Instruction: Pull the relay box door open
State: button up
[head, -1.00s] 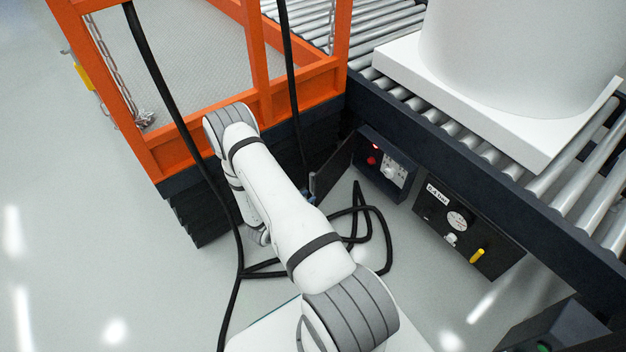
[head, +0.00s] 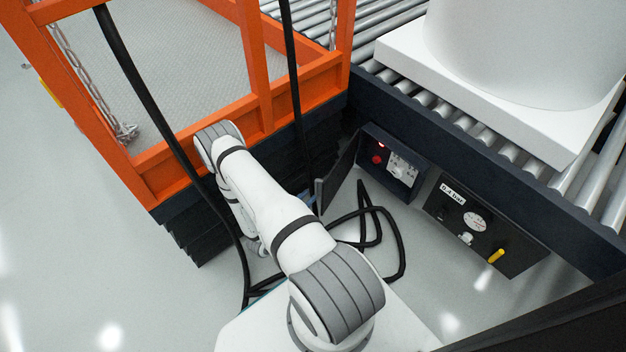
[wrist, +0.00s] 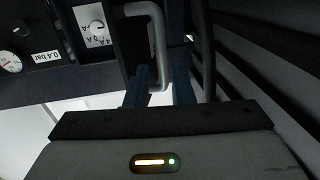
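The relay box (head: 376,147) is a dark box under the conveyor, with a red lamp, a red button and a white dial plate inside. Its door (head: 341,172) stands swung well open, its dark panel jutting out to the left of the box. In the wrist view the box's dial plate (wrist: 95,27) shows at upper left. A grey U-shaped handle (wrist: 158,45) reaches down between the blue fingers of my gripper (wrist: 161,80). Gaps show beside the bar, so the fingers look open around it; contact is unclear. In the head view my arm mostly hides the gripper.
A panel (head: 480,227) marked 0.4 bar, with a gauge and yellow lever, hangs right of the box. Black cables (head: 372,215) loop on the floor below the door. An orange-railed lift (head: 160,190) stands left. A white tank (head: 530,50) rests on the roller conveyor.

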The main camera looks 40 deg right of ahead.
aim_at(316, 189)
jog(key=d, duration=0.2)
jog(key=w+d+b, duration=0.1)
jog(key=d, duration=0.2)
jog(key=d+b, duration=0.1)
jog(key=d, duration=0.1)
jog(key=shift+w+d, duration=0.25)
jog(key=shift+w, duration=0.05)
grip_shut()
